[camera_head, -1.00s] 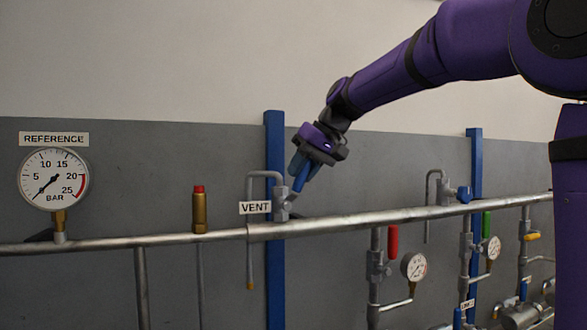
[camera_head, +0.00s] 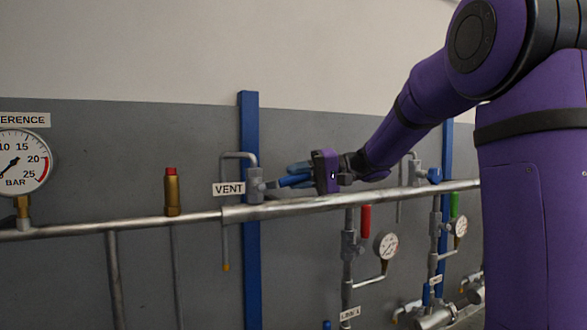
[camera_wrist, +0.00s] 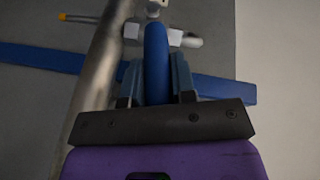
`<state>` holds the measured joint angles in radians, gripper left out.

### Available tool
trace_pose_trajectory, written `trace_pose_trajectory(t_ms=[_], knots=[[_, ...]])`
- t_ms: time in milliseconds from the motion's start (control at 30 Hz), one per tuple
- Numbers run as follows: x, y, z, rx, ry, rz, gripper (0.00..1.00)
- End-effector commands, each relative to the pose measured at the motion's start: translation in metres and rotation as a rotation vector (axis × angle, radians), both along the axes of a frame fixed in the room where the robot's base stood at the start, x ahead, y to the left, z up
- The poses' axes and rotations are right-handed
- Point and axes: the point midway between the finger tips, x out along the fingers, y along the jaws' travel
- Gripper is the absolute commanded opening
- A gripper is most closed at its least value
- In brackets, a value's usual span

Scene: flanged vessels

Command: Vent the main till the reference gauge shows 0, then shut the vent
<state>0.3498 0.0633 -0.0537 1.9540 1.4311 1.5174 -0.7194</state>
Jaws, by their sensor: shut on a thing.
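The VENT label (camera_head: 229,189) sits left of the grey vent valve (camera_head: 255,184) on the main pipe (camera_head: 300,203). The valve's blue lever (camera_head: 284,182) points right, nearly level along the pipe. My gripper (camera_head: 298,172) is shut on this lever; in the wrist view the blue lever (camera_wrist: 156,55) runs between the two fingers, which hide its outer end. The reference gauge (camera_head: 22,165) is cut off by the left edge of the head view. Its needle slants to the lower left; the low end of its scale is outside the picture, so I cannot read it exactly.
A brass fitting with a red cap (camera_head: 172,190) stands on the pipe left of the vent. A blue post (camera_head: 250,260) is behind the valve. Lower right are a red handle (camera_head: 366,221), a green handle (camera_head: 455,205) and a small gauge (camera_head: 387,246).

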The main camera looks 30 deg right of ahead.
Motion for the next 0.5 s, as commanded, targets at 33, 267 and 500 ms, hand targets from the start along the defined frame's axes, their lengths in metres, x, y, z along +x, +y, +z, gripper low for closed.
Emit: trace_pose_trajectory(t_ms=[33,267,500], knots=[[0.000,-0.002,-0.005,0.036,0.004,-0.002,0.00],[0.000,-0.003,-0.016,0.170,0.003,0.000,0.00],[0.000,-0.003,-0.022,0.243,0.003,0.001,0.00]])
